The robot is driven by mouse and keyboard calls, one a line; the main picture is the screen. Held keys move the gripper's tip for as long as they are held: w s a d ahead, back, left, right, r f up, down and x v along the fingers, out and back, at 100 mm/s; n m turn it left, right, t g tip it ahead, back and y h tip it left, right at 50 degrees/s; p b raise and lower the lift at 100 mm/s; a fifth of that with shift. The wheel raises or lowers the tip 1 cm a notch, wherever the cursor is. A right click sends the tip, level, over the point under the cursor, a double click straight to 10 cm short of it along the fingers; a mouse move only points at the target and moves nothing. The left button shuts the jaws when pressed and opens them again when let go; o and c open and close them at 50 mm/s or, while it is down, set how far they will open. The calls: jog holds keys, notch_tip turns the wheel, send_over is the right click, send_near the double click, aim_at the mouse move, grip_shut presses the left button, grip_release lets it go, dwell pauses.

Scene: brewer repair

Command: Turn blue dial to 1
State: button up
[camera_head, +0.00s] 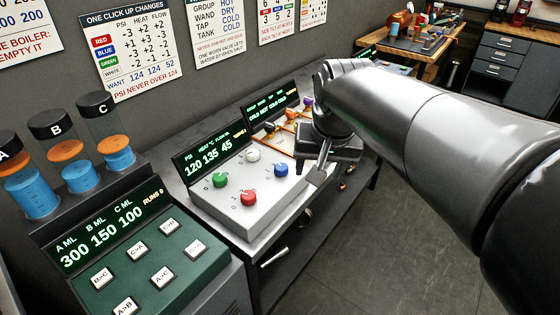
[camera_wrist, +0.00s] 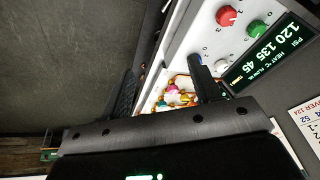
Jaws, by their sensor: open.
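The blue dial (camera_head: 281,170) sits on the right of the light grey control box (camera_head: 245,222), beside the white, red and green dials. Its pointer setting is too small to read. In the head view my gripper (camera_head: 319,172) is just right of the blue dial, above the box's right edge, apart from the dial as far as I can tell. In the wrist view my gripper (camera_wrist: 163,68) is open with nothing between its fingers. One finger reaches over the box near the blue dial (camera_wrist: 194,60), which is mostly hidden behind it.
The box's display (camera_head: 209,146) reads 120, 135, 45. Behind it stands a panel with coloured valves (camera_head: 290,118). A green button console (camera_head: 150,265) with blue-filled cylinders is at left. A wall chart (camera_head: 127,50) lists dial changes. Floor at right is clear.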

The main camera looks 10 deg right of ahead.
jog(key=w+a+m+g, duration=0.2)
jog(key=w, duration=0.8)
jog(key=m+g, duration=0.2)
send_over(281, 166)
notch_tip(281, 166, down, 6)
notch_tip(281, 166, down, 10)
jog(key=shift+s+f, duration=0.1)
jog(key=shift+f, duration=0.15)
jog(key=c, duration=1)
